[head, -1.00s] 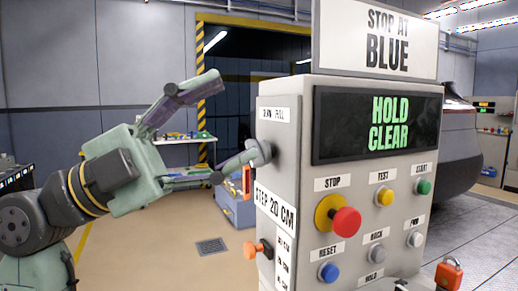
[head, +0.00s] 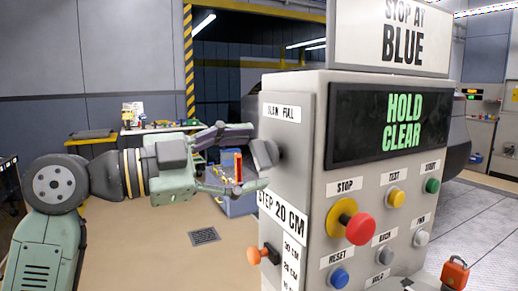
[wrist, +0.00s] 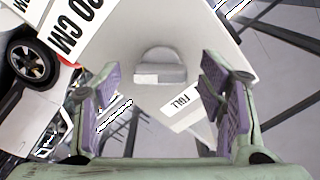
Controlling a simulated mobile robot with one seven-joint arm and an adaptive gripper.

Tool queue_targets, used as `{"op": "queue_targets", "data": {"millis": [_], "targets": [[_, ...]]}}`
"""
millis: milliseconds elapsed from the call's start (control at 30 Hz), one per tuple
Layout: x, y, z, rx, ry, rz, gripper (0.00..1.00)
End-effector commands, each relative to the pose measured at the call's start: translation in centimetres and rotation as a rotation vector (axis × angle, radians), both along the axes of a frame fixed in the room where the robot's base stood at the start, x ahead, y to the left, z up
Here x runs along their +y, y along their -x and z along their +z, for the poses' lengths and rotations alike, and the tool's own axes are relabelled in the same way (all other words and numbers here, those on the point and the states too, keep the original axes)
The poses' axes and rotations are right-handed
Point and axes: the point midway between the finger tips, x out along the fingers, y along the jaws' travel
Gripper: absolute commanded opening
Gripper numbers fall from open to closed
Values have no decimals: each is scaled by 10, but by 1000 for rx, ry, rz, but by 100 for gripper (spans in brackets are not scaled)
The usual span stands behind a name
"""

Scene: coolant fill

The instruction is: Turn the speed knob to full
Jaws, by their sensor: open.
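The speed knob (head: 263,153) is a grey round knob on the left side face of the control box, below a label (head: 281,112) reading "SLOW FULL". In the wrist view the knob (wrist: 160,66) shows as a pale grey block with a rounded back, ahead of and between my fingers. My gripper (head: 247,157) is open at the left of the box, with its fingers above and below the knob's level. In the wrist view my gripper (wrist: 166,90) has its purple pads apart and nothing between the tips. I cannot tell whether a pad touches the knob.
The box (head: 300,180) carries a red stop button (head: 360,228), several smaller buttons and a screen (head: 390,125) reading "HOLD CLEAR". An orange-tipped lever (head: 262,255) sticks out below the knob. A blue cabinet (head: 237,205) stands behind. The floor at left is clear.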

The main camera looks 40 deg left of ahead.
Motion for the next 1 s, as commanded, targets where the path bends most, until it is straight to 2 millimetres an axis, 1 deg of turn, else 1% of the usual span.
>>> {"op": "queue_targets", "data": {"millis": [33,100,200,333,533,1000], "targets": [[-3,-7,2,1,1,-4,63],[-6,-15,2,0,1,-2,63],[-9,-21,1,0,1,-1,63],[-10,-25,0,-1,1,0,63],[-10,-25,0,-1,1,0,63],[-10,-25,0,-1,1,0,33]]}}
